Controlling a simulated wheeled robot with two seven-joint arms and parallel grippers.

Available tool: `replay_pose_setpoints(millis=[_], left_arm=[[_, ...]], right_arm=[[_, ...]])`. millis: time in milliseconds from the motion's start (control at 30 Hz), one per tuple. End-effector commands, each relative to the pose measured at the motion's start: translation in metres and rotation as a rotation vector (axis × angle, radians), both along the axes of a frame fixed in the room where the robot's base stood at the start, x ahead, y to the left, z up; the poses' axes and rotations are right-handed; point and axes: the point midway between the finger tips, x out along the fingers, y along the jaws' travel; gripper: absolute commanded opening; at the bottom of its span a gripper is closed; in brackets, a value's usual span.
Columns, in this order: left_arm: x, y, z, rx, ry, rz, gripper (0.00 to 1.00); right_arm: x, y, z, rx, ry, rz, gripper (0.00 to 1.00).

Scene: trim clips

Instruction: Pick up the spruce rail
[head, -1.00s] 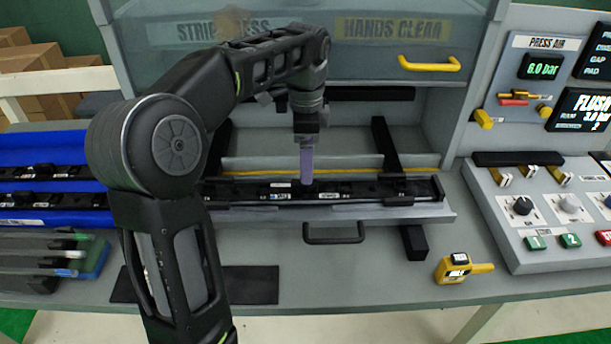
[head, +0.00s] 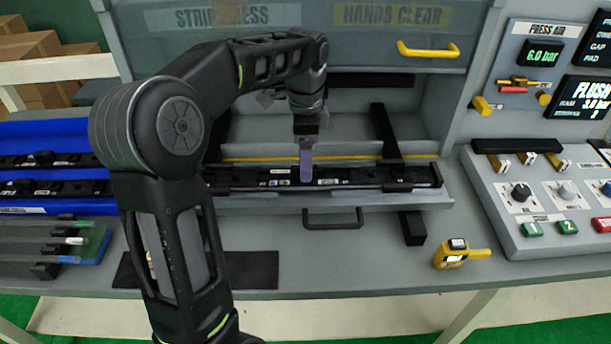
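Several thin grey rails with coloured ends lie in a rack at the left front. One has a green end (head: 82,223), one a white end (head: 75,240) and one a blue end (head: 68,259). I cannot read which is the spruce rail. My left gripper (head: 306,160) is over the long black strip fixture (head: 350,175) on the press shelf, away from the rack. A narrow lavender piece points down at its end, its tip over or touching the strip. Whether the fingers are open or shut is not clear. My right gripper is not in view.
A blue tray (head: 60,209) with black strips stands behind the rack. A black mat (head: 250,277) lies at the bench front, partly behind my arm. A yellow handheld device (head: 460,255) stands at the right front. A control box (head: 545,195) fills the right side.

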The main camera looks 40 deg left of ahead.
Motion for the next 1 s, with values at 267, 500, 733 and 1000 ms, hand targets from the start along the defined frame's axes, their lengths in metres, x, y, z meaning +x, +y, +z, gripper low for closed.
replay_pose_setpoints(millis=[267, 500, 733, 1000], left_arm=[[0.002, 0.002, -0.038, 0.0, 0.005, 0.0, 0.8], [0.003, 0.002, -0.044, 0.0, 0.001, 0.0, 0.8], [0.003, 0.002, -0.044, -0.001, 0.001, 0.0, 0.8], [0.003, 0.002, -0.043, -0.001, 0.001, 0.0, 0.74]], right_arm=[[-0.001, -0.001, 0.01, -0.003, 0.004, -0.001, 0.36], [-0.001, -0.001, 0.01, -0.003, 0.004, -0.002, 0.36], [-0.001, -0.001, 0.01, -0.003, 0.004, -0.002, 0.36], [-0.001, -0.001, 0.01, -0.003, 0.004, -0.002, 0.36]])
